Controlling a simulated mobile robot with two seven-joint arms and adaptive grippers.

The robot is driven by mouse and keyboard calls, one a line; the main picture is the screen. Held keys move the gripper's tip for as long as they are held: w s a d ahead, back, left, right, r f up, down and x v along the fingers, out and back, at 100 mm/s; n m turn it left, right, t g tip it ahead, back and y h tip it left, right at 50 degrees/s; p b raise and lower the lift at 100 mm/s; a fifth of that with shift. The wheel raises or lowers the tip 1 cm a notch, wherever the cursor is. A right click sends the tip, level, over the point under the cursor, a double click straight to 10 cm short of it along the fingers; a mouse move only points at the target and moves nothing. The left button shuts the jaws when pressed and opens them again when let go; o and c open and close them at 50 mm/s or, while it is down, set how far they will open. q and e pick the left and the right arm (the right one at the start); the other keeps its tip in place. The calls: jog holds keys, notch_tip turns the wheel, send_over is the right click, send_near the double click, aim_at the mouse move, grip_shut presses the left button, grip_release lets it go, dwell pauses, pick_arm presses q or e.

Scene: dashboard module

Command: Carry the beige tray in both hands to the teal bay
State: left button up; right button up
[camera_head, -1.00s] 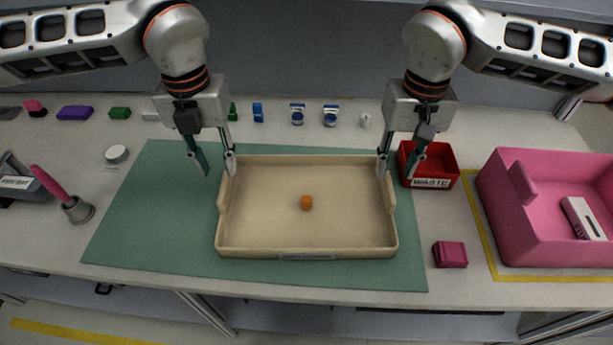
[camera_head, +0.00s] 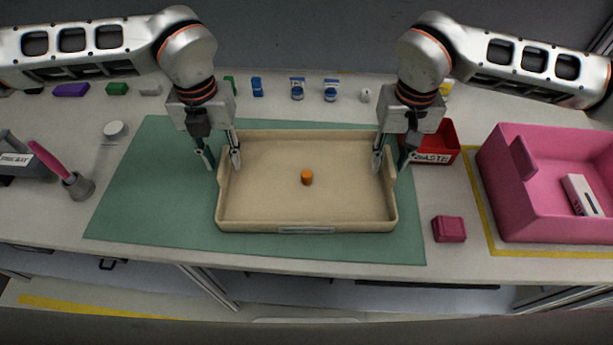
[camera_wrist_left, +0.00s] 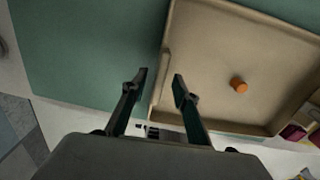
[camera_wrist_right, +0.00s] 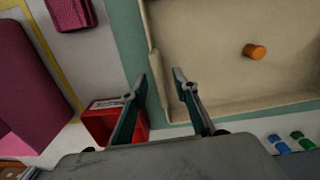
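The beige tray (camera_head: 305,222) lies flat on a green-teal mat (camera_head: 150,200), with a small orange cylinder (camera_head: 307,177) loose inside it. My left gripper (camera_head: 223,167) is open at the tray's left wall. In the left wrist view its parted fingers (camera_wrist_left: 160,78) are on either side of the raised wall section, with a gap visible. My right gripper (camera_head: 388,173) is open at the right wall. In the right wrist view its fingers (camera_wrist_right: 160,78) are likewise spread on either side of that wall. No teal bay separate from the mat is recognisable.
A red waste bin (camera_head: 436,145) stands close beside my right gripper. A pink bin (camera_head: 530,225) holding a white box is further right, with a magenta block (camera_head: 448,229) before it. A pink-handled tool (camera_head: 75,185) stands left. Several small items line the back.

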pick_arm(q)
jog(key=shift+f, duration=0.6)
pick_arm(e)
jog(key=shift+f, duration=0.6)
pick_arm(q)
grip_shut()
pick_arm(e)
grip_shut()
jog(key=shift+r, duration=0.1)
